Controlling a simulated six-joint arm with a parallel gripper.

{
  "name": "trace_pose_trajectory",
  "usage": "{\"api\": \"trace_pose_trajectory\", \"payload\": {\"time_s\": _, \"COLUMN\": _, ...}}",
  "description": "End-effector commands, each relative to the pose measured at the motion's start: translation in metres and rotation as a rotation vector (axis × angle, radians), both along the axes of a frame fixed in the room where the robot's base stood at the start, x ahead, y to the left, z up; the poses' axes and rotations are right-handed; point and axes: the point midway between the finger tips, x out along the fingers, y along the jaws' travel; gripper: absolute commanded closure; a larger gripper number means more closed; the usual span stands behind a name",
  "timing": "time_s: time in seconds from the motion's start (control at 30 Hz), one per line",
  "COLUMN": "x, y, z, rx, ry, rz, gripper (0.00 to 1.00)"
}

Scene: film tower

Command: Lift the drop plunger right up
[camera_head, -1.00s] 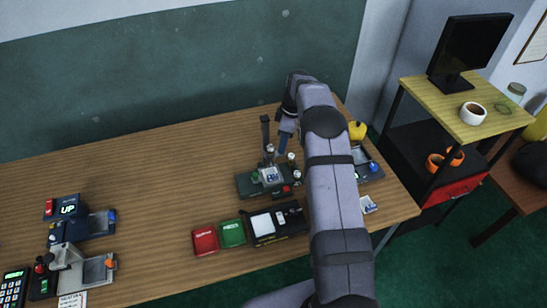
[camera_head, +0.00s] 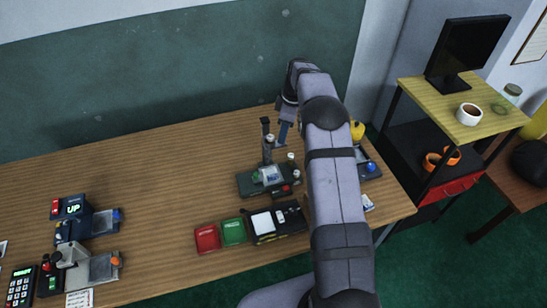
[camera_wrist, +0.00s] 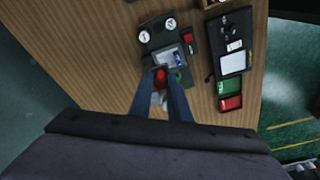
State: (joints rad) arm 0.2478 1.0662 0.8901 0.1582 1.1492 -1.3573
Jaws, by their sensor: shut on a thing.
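The film tower (camera_head: 250,186) stands on the wooden bench, with a dark upright column (camera_head: 265,126) at its back and a clear plate with a blue and white piece on its deck. A pale-topped plunger (camera_head: 270,139) stands high beside the column. My gripper (camera_head: 281,143) is at the plunger's upper part, above the deck, partly behind my arm. In the wrist view my gripper (camera_wrist: 168,80) has its two blue fingers around a red part (camera_wrist: 160,77), which I take for the plunger's grip. The exact contact is too small to see.
Red (camera_head: 206,238) and green (camera_head: 233,232) trays and a black box with a white pad (camera_head: 263,223) lie in front of the tower. A blue-knobbed device (camera_head: 370,168) is to the right. Other devices sit far left. The bench behind and left of the tower is clear.

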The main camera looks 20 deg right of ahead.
Motion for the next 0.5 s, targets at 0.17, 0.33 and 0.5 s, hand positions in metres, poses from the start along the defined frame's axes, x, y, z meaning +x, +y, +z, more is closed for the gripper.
{"api": "trace_pose_trajectory", "payload": {"time_s": 0.17, "x": 0.0008, "y": -0.0003, "z": 0.0124, "rx": -0.001, "ry": -0.003, "rz": 0.0, "gripper": 0.99}}
{"api": "trace_pose_trajectory", "payload": {"time_s": 0.33, "x": 0.0005, "y": -0.0002, "z": 0.0096, "rx": -0.001, "ry": -0.002, "rz": 0.0, "gripper": 0.67}}
{"api": "trace_pose_trajectory", "payload": {"time_s": 0.5, "x": 0.0002, "y": -0.0001, "z": 0.0092, "rx": 0.0, "ry": -0.001, "rz": 0.0, "gripper": 0.67}}
